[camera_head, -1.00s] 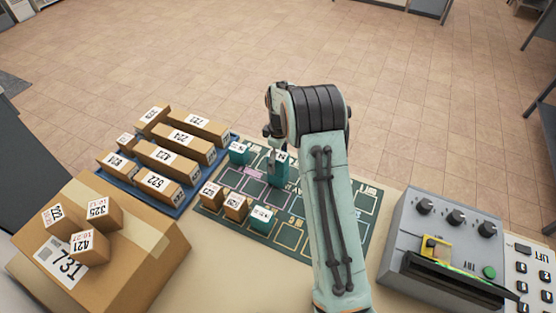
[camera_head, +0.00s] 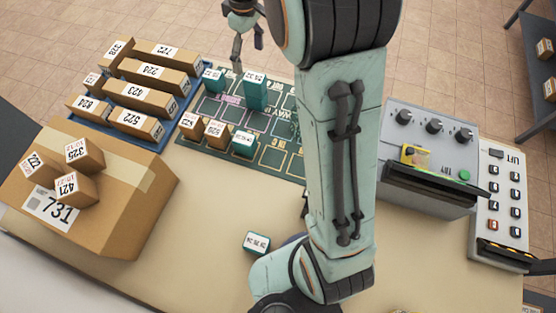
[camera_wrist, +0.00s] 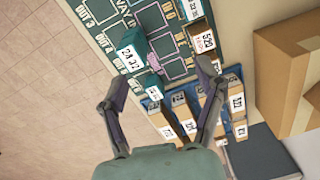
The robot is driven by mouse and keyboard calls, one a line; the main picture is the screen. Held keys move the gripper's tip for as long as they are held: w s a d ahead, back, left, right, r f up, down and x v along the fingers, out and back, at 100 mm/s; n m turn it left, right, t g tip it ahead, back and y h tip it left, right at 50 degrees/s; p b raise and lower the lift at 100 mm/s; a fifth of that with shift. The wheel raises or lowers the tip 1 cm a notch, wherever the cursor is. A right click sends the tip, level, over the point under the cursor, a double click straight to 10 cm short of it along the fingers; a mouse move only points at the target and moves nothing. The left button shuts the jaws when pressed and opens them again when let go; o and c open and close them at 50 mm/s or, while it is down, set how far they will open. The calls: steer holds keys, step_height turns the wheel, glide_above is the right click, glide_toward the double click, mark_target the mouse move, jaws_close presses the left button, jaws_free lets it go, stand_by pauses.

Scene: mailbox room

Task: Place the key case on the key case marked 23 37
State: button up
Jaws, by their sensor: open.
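A tall teal block (camera_head: 255,94) with a white label on top stands on the dark green board (camera_head: 189,158); it could be two key cases stacked, but I cannot tell. In the wrist view a teal key case (camera_wrist: 133,60) has a label that I cannot read surely. A smaller teal key case (camera_head: 212,80) stands left of the tall block, and another teal case (camera_head: 243,144) stands nearer the front. One more teal key case (camera_head: 257,244) lies on the table beside my arm. My gripper (camera_head: 248,50) is open and empty, behind and above the tall block; its spread fingers show in the wrist view (camera_wrist: 156,84).
Several long brown boxes (camera_head: 152,73) lie in a blue tray (camera_head: 160,143) at left. A big carton marked 731 (camera_head: 120,204) carries small boxes at front left. Small brown boxes (camera_head: 217,134) stand on the board. A grey control box (camera_head: 430,150) is at right.

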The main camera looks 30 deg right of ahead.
steer(key=s+a+m, duration=0.3)
steer(key=s, duration=1)
steer(key=s+a+m, duration=0.2)
steer(key=s+a, duration=0.1)
steer(key=s, duration=1)
steer(key=shift+m+y, duration=0.3)
steer(key=shift+m, duration=0.1)
